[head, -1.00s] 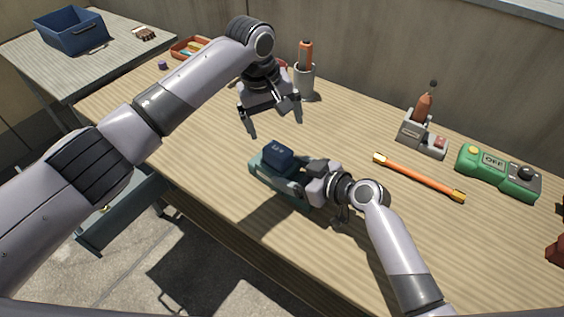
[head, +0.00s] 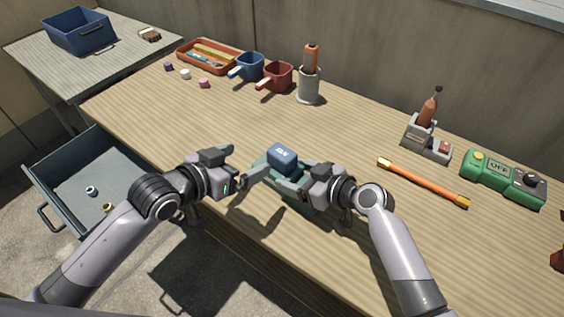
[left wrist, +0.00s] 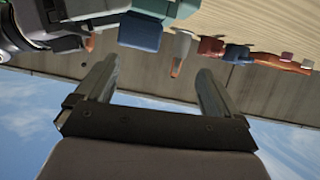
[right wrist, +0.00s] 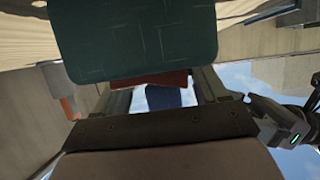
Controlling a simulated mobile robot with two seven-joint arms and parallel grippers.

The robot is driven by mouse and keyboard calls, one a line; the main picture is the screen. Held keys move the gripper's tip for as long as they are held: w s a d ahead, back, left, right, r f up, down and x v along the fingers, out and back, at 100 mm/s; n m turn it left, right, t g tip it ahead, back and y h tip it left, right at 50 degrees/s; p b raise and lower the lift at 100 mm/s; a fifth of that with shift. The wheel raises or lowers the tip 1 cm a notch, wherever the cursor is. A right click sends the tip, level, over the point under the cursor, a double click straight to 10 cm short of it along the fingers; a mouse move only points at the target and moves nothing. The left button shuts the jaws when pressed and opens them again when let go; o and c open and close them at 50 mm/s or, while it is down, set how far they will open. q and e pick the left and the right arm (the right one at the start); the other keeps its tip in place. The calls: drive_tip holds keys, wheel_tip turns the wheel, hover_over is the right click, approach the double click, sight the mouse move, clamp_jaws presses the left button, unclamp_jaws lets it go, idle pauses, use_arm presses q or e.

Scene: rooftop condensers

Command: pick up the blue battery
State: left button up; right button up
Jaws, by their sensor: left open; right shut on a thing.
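The blue battery (head: 283,156) sits upright on a teal body (head: 295,200) near the front edge of the workbench. My right gripper (head: 303,182) is shut on the teal body from the right and partly hides it. My left gripper (head: 248,166) is open and empty, just left of the battery, with its fingers pointing toward it. In the left wrist view the battery (left wrist: 140,32) shows beyond the open fingers, apart from them.
A blue mug (head: 247,67), a red mug (head: 276,77) and an orange tray (head: 208,57) stand at the back. An orange bar (head: 422,183) and a green device (head: 503,180) lie to the right. An open drawer (head: 90,180) juts out at the left front.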

sight(276, 159)
use_arm(q)
drive_tip(key=shift+m, duration=0.6)
drive_tip(key=shift+w+d+f, duration=0.7)
drive_tip(key=shift+w+d, duration=0.2)
drive_tip(key=shift+d, duration=0.45)
drive_tip(key=shift+w+d+f, duration=0.75)
drive_tip(key=shift+w+d, duration=0.15)
drive_tip(key=shift+d, duration=0.5)
drive_tip(key=shift+w+d+f, duration=0.7)
drive_tip(key=shift+w+d, duration=0.2)
drive_tip(key=shift+d, duration=0.45)
drive_tip(key=shift+h, duration=0.3)
drive_tip(key=c, duration=1.2)
